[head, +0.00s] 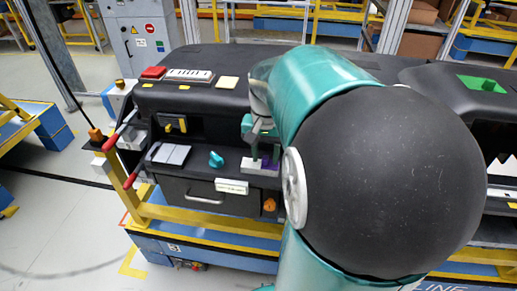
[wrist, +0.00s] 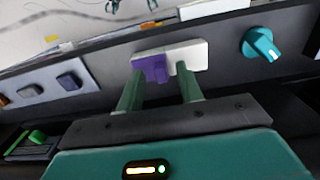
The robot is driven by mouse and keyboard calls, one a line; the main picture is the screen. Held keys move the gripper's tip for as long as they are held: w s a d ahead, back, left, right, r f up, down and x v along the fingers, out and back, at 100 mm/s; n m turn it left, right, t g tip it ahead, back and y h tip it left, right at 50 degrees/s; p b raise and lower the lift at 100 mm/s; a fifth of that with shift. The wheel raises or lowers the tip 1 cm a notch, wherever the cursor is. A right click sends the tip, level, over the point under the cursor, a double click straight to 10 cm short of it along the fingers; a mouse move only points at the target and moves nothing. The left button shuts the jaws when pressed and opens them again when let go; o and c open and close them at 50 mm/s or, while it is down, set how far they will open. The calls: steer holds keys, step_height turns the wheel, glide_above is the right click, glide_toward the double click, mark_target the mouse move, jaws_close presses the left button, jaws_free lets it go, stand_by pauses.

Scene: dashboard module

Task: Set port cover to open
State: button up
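The port cover seems to be the purple piece (wrist: 152,68) on a white plate (wrist: 192,53) on the dashboard's front. In the wrist view the purple piece sits over the plate's left part and the right part shows white. In the head view, the white plate (head: 257,163) is right of the teal knob, partly hidden by my gripper and arm. My gripper (wrist: 160,75) is open, its two green fingers spread and pointing at the plate. The purple piece is between the fingertips, nearer the left one. I cannot tell whether they touch it.
A teal knob (head: 216,159) stands close beside the plate; it also shows in the wrist view (wrist: 260,44). A grey panel (head: 168,154), a labelled drawer front (head: 205,195) and an orange knob (head: 269,205) are nearby. Red handles (head: 120,131) stick out at the left.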

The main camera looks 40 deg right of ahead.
steer(key=shift+f, duration=0.15)
jaws_close()
steer(key=w+a, duration=0.1)
steer(key=w, duration=0.1)
steer(key=w+a, duration=0.2)
stand_by(0.3)
jaws_free()
step_height(320, 180, up, 14)
stand_by(0.5)
